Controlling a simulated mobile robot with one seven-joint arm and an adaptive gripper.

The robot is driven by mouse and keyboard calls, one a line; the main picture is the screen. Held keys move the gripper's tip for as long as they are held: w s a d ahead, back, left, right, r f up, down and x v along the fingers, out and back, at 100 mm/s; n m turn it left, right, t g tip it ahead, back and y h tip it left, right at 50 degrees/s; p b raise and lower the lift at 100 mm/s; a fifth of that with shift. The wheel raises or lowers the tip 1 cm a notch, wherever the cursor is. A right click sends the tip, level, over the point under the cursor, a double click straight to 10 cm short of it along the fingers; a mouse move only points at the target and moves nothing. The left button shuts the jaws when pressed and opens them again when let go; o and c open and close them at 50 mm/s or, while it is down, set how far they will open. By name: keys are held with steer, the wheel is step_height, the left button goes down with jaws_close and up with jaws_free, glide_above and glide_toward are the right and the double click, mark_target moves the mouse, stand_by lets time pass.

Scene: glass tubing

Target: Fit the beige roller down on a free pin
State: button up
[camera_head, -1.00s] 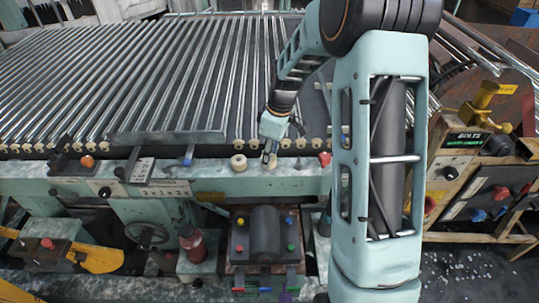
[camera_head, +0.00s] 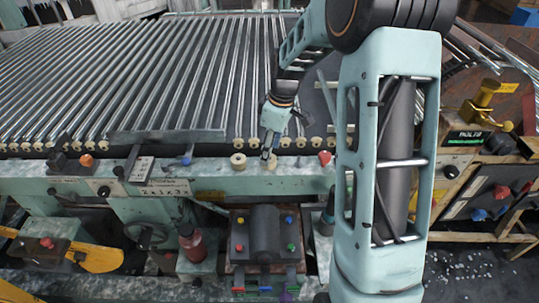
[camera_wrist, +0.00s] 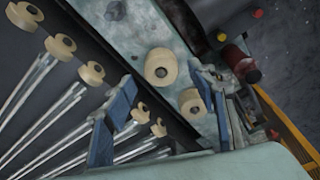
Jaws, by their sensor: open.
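Two beige rollers stand on the pale green ledge (camera_head: 215,183) in front of the tube bed. The left one (camera_head: 238,160) is clear of my gripper and shows its dark centre hole in the wrist view (camera_wrist: 160,68). The right one (camera_head: 271,165) is just below my gripper (camera_head: 268,147) and also shows in the wrist view (camera_wrist: 190,100), partly behind a finger. My gripper's blue fingers (camera_wrist: 158,92) are apart with nothing held between them. Whether a finger touches the right roller, I cannot tell. Any pins under the two rollers are hidden.
A row of similar beige rollers (camera_wrist: 93,73) lines the ends of the glass tubes (camera_head: 170,75) behind the ledge. A red knob (camera_head: 324,158) stands on the ledge to the right. A red bottle (camera_head: 192,243) stands below the ledge.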

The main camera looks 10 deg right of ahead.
mark_target(275, 160)
step_height(275, 160, up, 9)
steer(key=d, duration=0.1)
steer(key=shift+s, duration=0.45)
